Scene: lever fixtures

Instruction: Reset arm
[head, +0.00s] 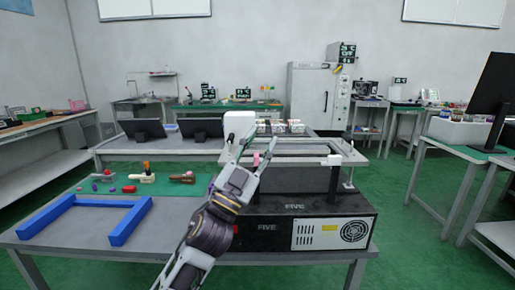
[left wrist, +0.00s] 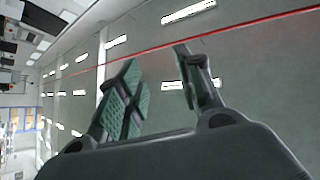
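My left gripper (head: 249,149) is raised in the middle of the head view, in front of a black box fixture (head: 278,231) marked FIVE. The left wrist view also shows the open fingers (left wrist: 157,70), with green pads on one, against a ceiling with lights. The gripper and forearm cover the left part of the fixture. A dark bar frame (head: 330,185) with a white block at its right end stands on the fixture. My right gripper is not in view.
A blue U-shaped frame (head: 127,222) lies on the table (head: 70,246) to the left. Several small coloured parts and a tool (head: 183,179) lie behind it. Two dark tilted screens (head: 201,128) stand on a table further back.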

